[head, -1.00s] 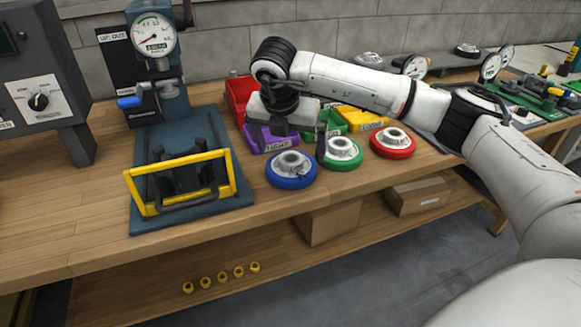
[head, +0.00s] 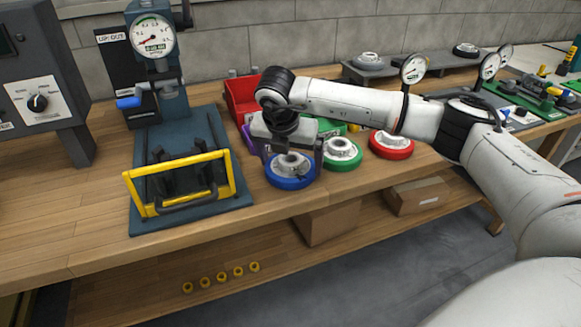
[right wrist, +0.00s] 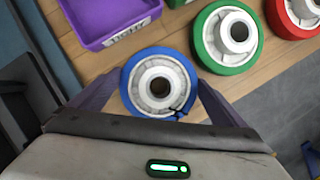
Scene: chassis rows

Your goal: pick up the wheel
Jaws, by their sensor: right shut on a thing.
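The blue wheel (head: 290,183), with a pale grey hub, lies flat on the wooden bench near its front edge. My right gripper (head: 292,162) is over it, with its fingers down on either side. In the right wrist view the blue wheel (right wrist: 159,84) sits between the two fingers, which are shut on it at its left and right rim. The green wheel (head: 342,155) and the red wheel (head: 391,146) lie to its right on the bench. They also show in the right wrist view as the green wheel (right wrist: 228,37) and the red wheel (right wrist: 303,12). My left gripper is not in view.
A purple bin (right wrist: 110,20) and a red bin (head: 240,97) stand behind the wheels. A blue press with a yellow guard (head: 180,182) and a dial gauge (head: 154,36) stands to the left. Cardboard boxes (head: 328,222) are on the shelf below.

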